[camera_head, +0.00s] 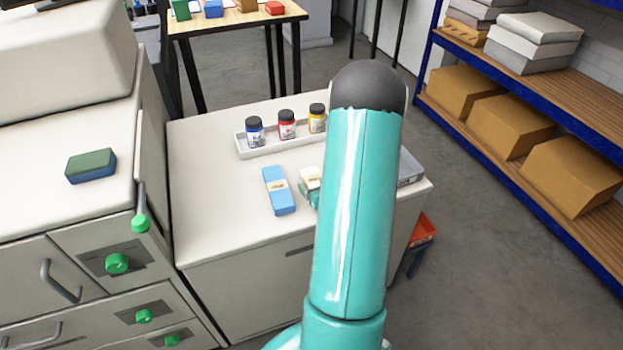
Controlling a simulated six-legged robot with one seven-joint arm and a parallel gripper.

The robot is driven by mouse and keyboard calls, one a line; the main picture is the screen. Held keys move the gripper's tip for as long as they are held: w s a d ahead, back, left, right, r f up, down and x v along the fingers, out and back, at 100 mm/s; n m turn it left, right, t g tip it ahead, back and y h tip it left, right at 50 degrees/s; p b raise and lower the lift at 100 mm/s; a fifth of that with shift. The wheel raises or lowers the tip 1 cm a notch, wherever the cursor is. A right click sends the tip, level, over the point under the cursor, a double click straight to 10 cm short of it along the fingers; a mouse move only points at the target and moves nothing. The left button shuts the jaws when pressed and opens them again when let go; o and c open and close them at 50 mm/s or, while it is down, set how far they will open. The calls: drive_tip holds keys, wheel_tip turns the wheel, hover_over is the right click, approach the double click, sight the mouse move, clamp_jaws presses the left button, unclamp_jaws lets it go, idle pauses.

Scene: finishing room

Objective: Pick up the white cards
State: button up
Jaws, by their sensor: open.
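A small white stack (309,178), which looks like the white cards, lies on the white cabinet top (215,215). It has a tan band or label and a teal part beside or below it. My arm covers its right side, so I cannot see its full outline. A blue pack (278,190) with a pale label lies just left of it, slightly apart.
A white tray (244,148) behind the packs holds ink bottles with blue, red and yellow labels. A grey tray (410,168) shows right of my arm. A machine with a green-and-blue block (91,166) stands left. Shelving with brown boxes (510,125) stands right. The cabinet's front left is clear.

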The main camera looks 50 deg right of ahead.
drive_tip(key=shift+w+f, duration=0.1)
drive_tip(key=shift+w, duration=0.05)
drive_tip(key=c, duration=1.1)
drive_tip(key=shift+r, duration=0.2)
